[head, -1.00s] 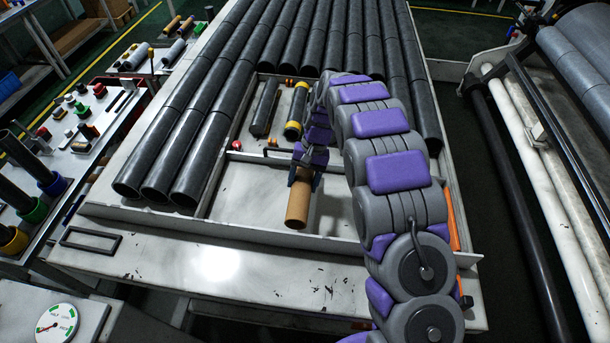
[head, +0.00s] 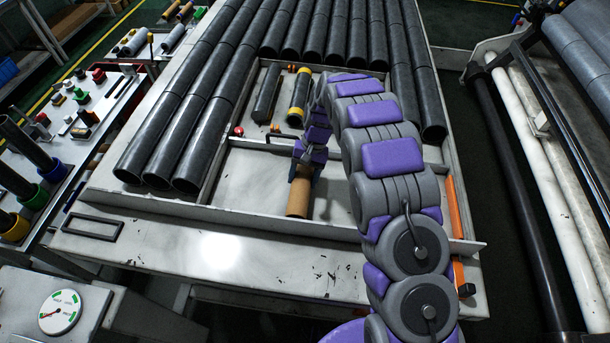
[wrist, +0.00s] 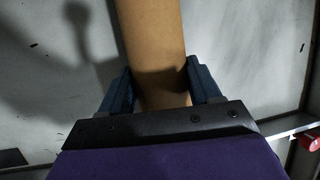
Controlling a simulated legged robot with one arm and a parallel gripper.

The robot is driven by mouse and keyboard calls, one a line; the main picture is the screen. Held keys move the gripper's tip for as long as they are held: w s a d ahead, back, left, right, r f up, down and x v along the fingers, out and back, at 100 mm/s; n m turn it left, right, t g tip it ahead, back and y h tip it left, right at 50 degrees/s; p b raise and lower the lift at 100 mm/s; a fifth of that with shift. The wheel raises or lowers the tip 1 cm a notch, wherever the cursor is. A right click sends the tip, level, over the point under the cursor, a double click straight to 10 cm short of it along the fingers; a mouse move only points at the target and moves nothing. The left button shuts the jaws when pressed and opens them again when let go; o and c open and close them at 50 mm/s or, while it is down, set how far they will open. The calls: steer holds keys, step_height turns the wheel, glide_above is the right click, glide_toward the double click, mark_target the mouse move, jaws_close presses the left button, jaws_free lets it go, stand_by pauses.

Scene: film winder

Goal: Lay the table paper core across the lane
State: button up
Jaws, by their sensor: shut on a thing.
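The brown paper core (head: 298,200) is a short cardboard tube in the front white bay of the table, its length running toward the front edge in the head view. My gripper (head: 302,170) is shut on its far end. In the wrist view, the two dark fingers of my gripper (wrist: 160,88) flank the core (wrist: 152,40), which extends away over the pale table surface. I cannot tell whether the core touches the surface. The lane (head: 240,195) appears to be this pale walled bay, but its exact bounds are unclear.
Long black tubes (head: 168,140) lie in rows left of and behind the bay. A low white wall (head: 270,232) closes the front. White rollers (head: 530,130) stand at the right.

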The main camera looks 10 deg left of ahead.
steer(key=shift+d+f, duration=0.3)
steer(key=shift+f, duration=0.2)
steer(key=o, duration=0.8)
steer(key=shift+c, duration=0.2)
steer(key=o, duration=0.4)
steer(key=shift+a, duration=0.25)
steer(key=shift+o, duration=0.2)
